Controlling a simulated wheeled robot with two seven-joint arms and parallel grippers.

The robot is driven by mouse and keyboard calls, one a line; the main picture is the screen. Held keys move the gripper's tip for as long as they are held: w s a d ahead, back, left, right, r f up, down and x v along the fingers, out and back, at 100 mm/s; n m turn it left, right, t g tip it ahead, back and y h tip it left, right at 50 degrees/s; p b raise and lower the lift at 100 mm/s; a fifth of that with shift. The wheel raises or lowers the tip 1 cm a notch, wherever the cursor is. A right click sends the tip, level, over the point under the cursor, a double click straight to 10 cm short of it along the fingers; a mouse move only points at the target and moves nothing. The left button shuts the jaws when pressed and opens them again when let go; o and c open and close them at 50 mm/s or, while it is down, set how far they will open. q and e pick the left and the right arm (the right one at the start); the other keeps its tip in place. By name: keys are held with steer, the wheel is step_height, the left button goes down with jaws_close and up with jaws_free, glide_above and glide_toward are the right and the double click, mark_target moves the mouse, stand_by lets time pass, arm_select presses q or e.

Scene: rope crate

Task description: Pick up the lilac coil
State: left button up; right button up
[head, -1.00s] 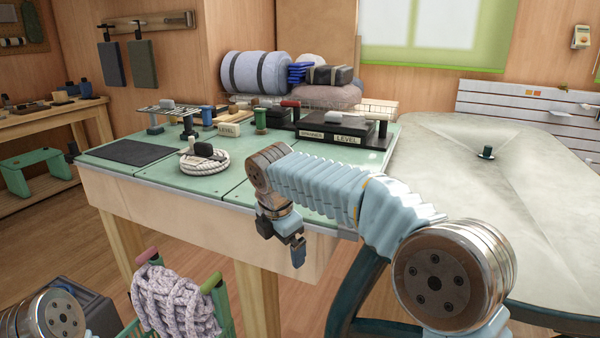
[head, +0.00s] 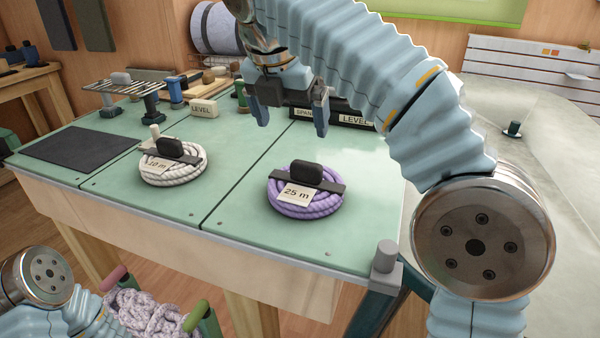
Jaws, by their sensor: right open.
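The lilac coil (head: 331,206) lies flat on the green-topped table (head: 232,235), near its front right part. It has a dark strap with a black grip block on top and a tag reading 25 m. My right gripper (head: 291,128) hangs above and behind the coil in the picture, fingers pointing down, open and empty, apart from the coil. My left arm shows only in part at the bottom left, and its gripper is out of view.
A white coil (head: 187,178) with a tag and black grip lies left of the lilac one. A dark mat (head: 75,148), a rack and a LEVEL block (head: 204,108) are on the table. A crate with pale lilac rope (head: 145,311) stands below the front edge.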

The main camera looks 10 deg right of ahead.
mark_target(306, 162)
steer(key=x, duration=0.7)
steer(key=shift+d+f, duration=0.15)
steer(key=shift+f, duration=0.1)
steer(key=x, duration=0.5)
steer(key=shift+d+f, duration=0.25)
steer(key=shift+d, duration=0.15)
steer(key=shift+r, duration=0.1)
steer(key=c, duration=1.3)
steer(key=shift+r, duration=0.3)
step_height(306, 162, up, 3)
steer(key=shift+f, duration=0.25)
steer(key=s+a+r, duration=0.2)
steer(key=s+r, duration=0.1)
steer(key=s, duration=0.1)
steer(key=s+a+r, duration=0.2)
steer(key=s+r, duration=0.1)
steer(key=s, duration=0.1)
steer(key=s+a+r, duration=0.3)
steer(key=s+r, duration=0.1)
steer(key=shift+s, duration=0.2)
